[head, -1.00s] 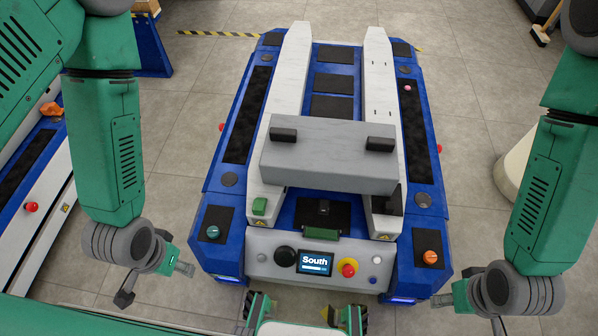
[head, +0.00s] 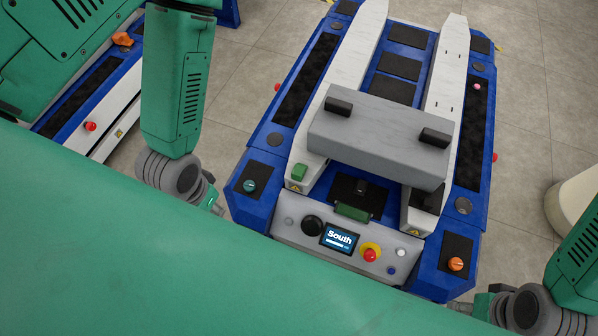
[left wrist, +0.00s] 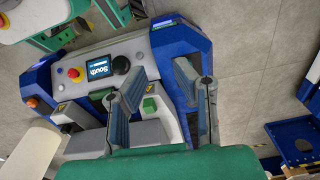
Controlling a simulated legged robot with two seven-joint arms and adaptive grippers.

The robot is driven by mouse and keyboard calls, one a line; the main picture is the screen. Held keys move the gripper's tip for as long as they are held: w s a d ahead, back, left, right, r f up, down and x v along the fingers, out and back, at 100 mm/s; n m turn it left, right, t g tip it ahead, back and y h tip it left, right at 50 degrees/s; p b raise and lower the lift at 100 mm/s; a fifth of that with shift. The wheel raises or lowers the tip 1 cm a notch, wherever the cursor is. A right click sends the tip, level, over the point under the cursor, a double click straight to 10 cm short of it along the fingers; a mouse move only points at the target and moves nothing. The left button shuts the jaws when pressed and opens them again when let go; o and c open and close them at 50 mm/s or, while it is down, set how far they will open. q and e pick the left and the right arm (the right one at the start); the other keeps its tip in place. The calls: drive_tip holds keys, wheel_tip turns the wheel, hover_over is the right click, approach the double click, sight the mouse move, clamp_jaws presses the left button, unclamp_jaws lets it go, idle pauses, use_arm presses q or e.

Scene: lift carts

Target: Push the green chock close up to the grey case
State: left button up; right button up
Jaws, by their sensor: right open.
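The green chock (head: 299,172) is a small block on the near end of the left white fork of the blue cart. The grey case (head: 380,137), a long box with two black blocks on top, lies across both forks just beyond it. A small gap seems to separate them. The left wrist view also shows the chock (left wrist: 149,104) and the case (left wrist: 90,142). My left gripper (head: 216,207) is left of the cart's near corner, away from the chock; its fingers (left wrist: 165,100) are spread and empty. My right gripper (head: 468,306), partly cut off, is open near the right corner.
The cart's near panel has a "South" screen (head: 341,238), a red button (head: 370,255) and a green latch piece (head: 351,211). Another blue-white cart (head: 110,115) stands at left. A pale rounded object (head: 575,208) is at right. Bare floor lies between the carts.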

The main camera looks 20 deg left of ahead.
sight(300, 170)
use_arm(q)
drive_tip(key=shift+g+h, duration=0.4)
drive_tip(key=shift+h, duration=0.5)
drive_tip(key=w+d+f+b, duration=0.2)
drive_tip(key=w+d+f, duration=0.1)
drive_tip(key=w, duration=0.1)
drive_tip(key=w+d+f+b, duration=0.2)
drive_tip(key=w+d+f, duration=0.1)
drive_tip(key=d+f, duration=0.1)
drive_tip(key=shift+w+d+f, duration=0.15)
drive_tip(key=shift+w+f, duration=0.1)
drive_tip(key=shift+w, duration=0.1)
clamp_jaws()
drive_tip(key=w+d+f+y+b, duration=0.1)
drive_tip(key=w+d+f+b, duration=0.1)
drive_tip(key=w, duration=0.3)
drive_tip(key=w+d+f+y+b, duration=0.1)
drive_tip(key=w+f+b, duration=0.1)
drive_tip(key=w, duration=0.3)
wheel_tip(300, 170, down, 10)
drive_tip(key=b, duration=0.4)
drive_tip(key=shift+n, duration=0.3)
drive_tip(key=w, duration=0.2)
drive_tip(key=w+b, duration=0.1)
drive_tip(key=w, duration=0.1)
drive_tip(key=shift+w+r, duration=0.1)
drive_tip(key=shift+r, duration=0.2)
